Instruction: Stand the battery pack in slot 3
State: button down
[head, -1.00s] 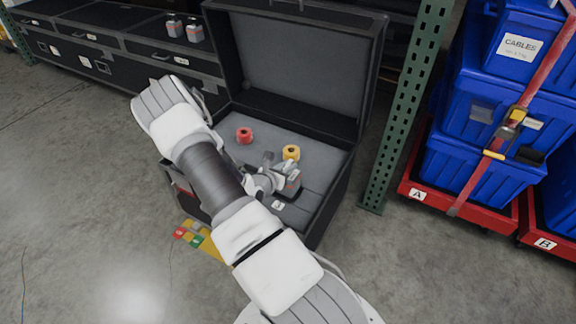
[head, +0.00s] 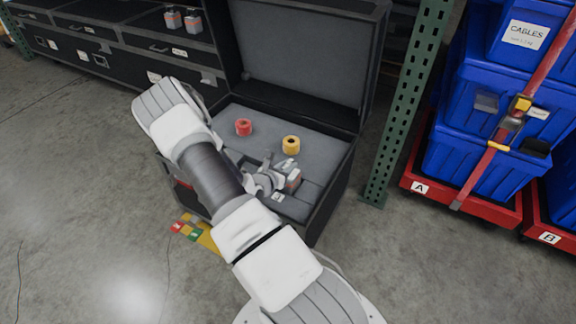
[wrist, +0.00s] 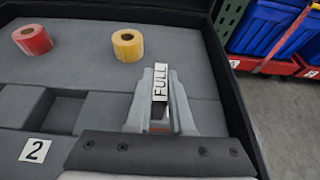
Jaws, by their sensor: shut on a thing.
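My gripper (head: 280,180) is over the front right part of the open black case and is shut on the battery pack (head: 295,180). The pack is grey with a red band in the head view. In the wrist view, my gripper's fingers (wrist: 160,90) stand on both sides of the pack, whose white label (wrist: 160,82) reads FULL. The grey foam insert (wrist: 80,75) has dark recesses; a plate marked 2 (wrist: 35,150) lies at the left. A small number plate (head: 277,197) shows near my gripper. The pack's lower end is hidden, so I cannot tell whether it is in a slot.
A red roll (head: 243,127) and a yellow roll (head: 291,144) sit on the foam behind my gripper. The case lid (head: 300,55) stands open at the back. A green rack post (head: 405,105) and strapped blue totes (head: 480,145) stand to the right.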

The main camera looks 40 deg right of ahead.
jog(key=shift+d+f+b, duration=0.1)
jog(key=shift+f+b, duration=0.25)
jog(key=shift+f, duration=0.1)
jog(key=c, duration=0.7)
grip_release()
jog(key=shift+f, duration=0.1)
jog(key=p+v, duration=0.5)
jog(key=v, duration=1.3)
jog(key=s+a+r+m+g+y, duration=0.2)
jog(key=r+m+g, duration=0.1)
jog(key=r+m, duration=0.55)
jog(key=s+a+r+m+g+y, duration=0.1)
jog(key=s+r+m+g, duration=0.3)
jog(key=r, duration=0.7)
jog(key=s+a+r+m+t+y, duration=0.3)
jog(key=a+r+m+t+y, duration=0.15)
jog(key=a+r, duration=0.35)
jog(key=s+a+r+m+t+y, duration=0.4)
jog(key=a+r+t+y, duration=0.15)
jog(key=a+r, duration=0.3)
jog(key=shift+g, duration=0.6)
notch_tip(320, 180, up, 21)
jog(key=p, duration=2.2)
jog(key=shift+w+r, duration=0.1)
jog(key=shift+r, duration=0.05)
